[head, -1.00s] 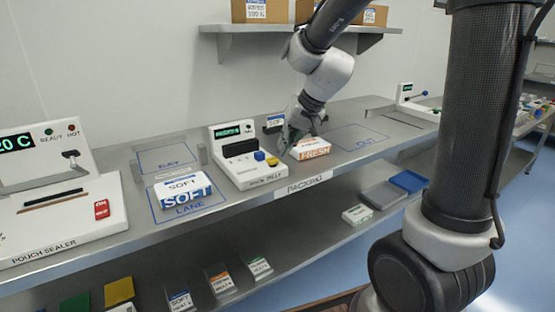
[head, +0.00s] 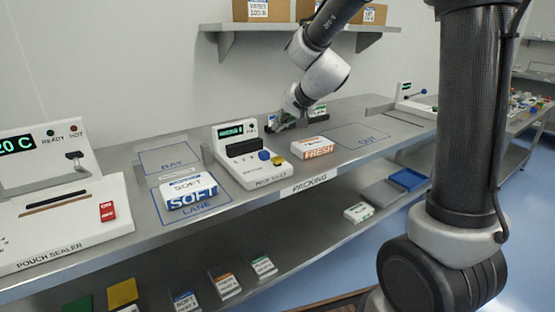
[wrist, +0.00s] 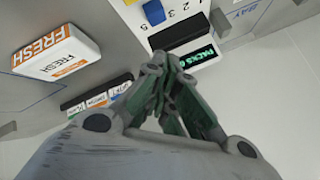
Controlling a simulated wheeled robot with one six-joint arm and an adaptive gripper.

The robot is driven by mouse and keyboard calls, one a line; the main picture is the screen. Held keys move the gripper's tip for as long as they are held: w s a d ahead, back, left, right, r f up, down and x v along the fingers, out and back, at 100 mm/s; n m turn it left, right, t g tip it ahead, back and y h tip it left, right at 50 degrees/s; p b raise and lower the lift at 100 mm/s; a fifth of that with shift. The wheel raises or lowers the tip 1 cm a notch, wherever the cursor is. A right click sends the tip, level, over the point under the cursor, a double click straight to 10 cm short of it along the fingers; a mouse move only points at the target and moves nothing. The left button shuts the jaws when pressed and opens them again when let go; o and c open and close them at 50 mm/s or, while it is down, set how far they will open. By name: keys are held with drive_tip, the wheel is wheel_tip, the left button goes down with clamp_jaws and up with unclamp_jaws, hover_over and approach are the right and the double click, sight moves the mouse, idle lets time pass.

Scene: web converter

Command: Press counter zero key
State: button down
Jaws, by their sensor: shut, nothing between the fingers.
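The white counter console (head: 243,172) stands on the steel bench, with a green lit display (head: 237,131) at its top. Its front shows a blue button (head: 264,155) and a yellow button (head: 277,160); I cannot read which is the zero key. In the wrist view, the display (wrist: 199,56) reads something like "PACKS", its end unclear, and the blue button (wrist: 154,12) is at the top edge. My gripper (head: 273,126) is shut and empty, behind and right of the buttons and apart from them. Its fingertips (wrist: 160,64) appear in front of the console's dark slot.
A white and orange FRESH pack (head: 312,148) lies right of the console; it also shows in the wrist view (wrist: 57,52). A SOFT pack (head: 188,190) lies on the LANE mark at left. Small labelled cards (wrist: 98,98) stand behind. The OUT area (head: 355,136) is clear.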

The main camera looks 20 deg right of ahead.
sight(280, 158)
drive_tip(key=shift+f, duration=3.8)
drive_tip(key=shift+f, duration=0.1)
drive_tip(key=shift+f, duration=0.35)
drive_tip(key=shift+f, duration=0.8)
drive_tip(key=shift+r, duration=1.25)
drive_tip(key=shift+r, duration=0.1)
drive_tip(key=shift+r, duration=2.45)
